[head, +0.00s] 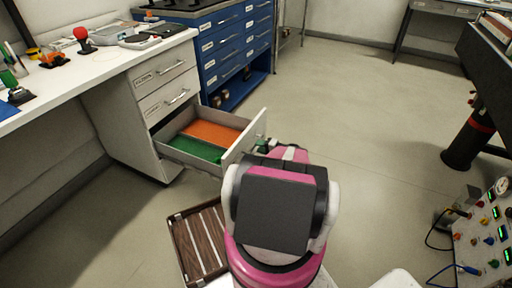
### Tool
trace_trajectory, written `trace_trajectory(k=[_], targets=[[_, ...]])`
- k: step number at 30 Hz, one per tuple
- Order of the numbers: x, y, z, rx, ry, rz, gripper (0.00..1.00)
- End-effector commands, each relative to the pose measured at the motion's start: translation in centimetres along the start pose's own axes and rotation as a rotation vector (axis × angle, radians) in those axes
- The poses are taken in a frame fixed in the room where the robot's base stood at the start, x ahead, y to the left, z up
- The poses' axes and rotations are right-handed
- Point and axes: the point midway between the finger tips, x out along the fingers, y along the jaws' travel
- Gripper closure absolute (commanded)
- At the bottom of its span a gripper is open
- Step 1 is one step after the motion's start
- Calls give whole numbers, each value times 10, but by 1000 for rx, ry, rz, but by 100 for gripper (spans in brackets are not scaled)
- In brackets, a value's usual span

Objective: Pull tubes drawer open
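A white cabinet under the bench has its bottom drawer (231,152) pulled well out. Inside lie a green section (192,150) and an orange section (212,132). Its label is not visible, so I cannot tell from it whether this is the tubes drawer. The two drawers above, the top one (158,74) and the middle one (165,101), are shut and have bar handles and small labels. My gripper (264,146) is at the outer face of the open drawer, mostly hidden behind my pink and black arm. Its fingers and any contact with the handle cannot be made out.
A blue drawer cabinet (234,48) stands behind the white one. A brown slatted wooden thing (200,243) is on the floor below the open drawer. An instrument panel (488,232) is at the lower right. The floor (350,110) to the right is clear.

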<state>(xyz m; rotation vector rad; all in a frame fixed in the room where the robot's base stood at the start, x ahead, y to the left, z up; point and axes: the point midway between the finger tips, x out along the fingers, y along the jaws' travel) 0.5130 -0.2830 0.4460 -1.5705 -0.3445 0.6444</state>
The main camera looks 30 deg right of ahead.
Motion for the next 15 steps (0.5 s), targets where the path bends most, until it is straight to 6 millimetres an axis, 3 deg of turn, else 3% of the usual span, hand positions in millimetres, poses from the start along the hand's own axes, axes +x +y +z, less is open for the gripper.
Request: trace_trajectory(k=[9, 15], targets=[[-51, 0, 0, 0, 2, 0, 64], [-69, 0, 0, 0, 0, 1, 64]])
